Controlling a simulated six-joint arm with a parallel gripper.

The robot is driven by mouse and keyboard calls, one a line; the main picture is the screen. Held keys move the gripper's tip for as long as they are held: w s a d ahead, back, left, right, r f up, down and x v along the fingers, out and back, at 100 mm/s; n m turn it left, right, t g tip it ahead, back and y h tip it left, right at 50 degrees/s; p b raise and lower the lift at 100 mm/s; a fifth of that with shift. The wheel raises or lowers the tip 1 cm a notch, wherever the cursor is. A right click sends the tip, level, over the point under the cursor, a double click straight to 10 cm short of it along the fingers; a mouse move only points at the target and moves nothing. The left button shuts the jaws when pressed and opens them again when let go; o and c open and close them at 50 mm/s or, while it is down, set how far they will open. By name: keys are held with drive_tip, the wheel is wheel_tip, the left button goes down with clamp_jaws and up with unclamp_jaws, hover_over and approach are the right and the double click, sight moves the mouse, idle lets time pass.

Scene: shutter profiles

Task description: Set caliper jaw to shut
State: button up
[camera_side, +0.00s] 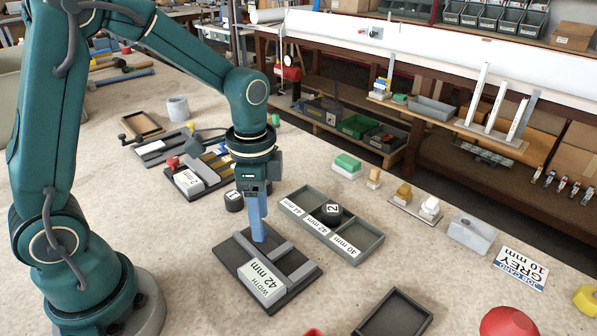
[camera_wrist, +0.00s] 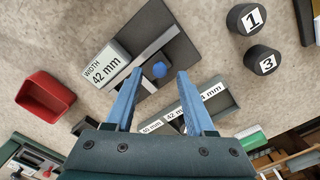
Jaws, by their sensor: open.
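The caliper (camera_side: 294,284) is a dark base plate with grey bars and a pale block (camera_side: 262,283) labelled "WIDTH 42 mm". It also shows in the wrist view (camera_wrist: 180,42), where a light grey bar (camera_wrist: 153,45) crosses it diagonally. A small blue knob (camera_wrist: 159,70) stands beside that bar. My gripper (camera_wrist: 160,73) is open, with its two blue fingers on either side of the knob in that view. In the side view my gripper (camera_side: 262,237) points down over the caliper and hides the knob. I cannot tell whether the fingers touch it.
A grey tray (camera_side: 372,248) marked 44, 42 and 40 mm holds a black puck "2" (camera_side: 331,211) beside the caliper. Pucks "1" (camera_wrist: 246,18) and "3" (camera_wrist: 262,60) stand nearby. A dark empty tray (camera_side: 421,322) and a red bin (camera_wrist: 45,96) are close. Another fixture (camera_side: 225,178) lies behind.

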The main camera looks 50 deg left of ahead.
drive_tip(key=shift+f, duration=0.9)
clamp_jaws()
drive_tip(key=shift+r, duration=0.1)
idle(0.7)
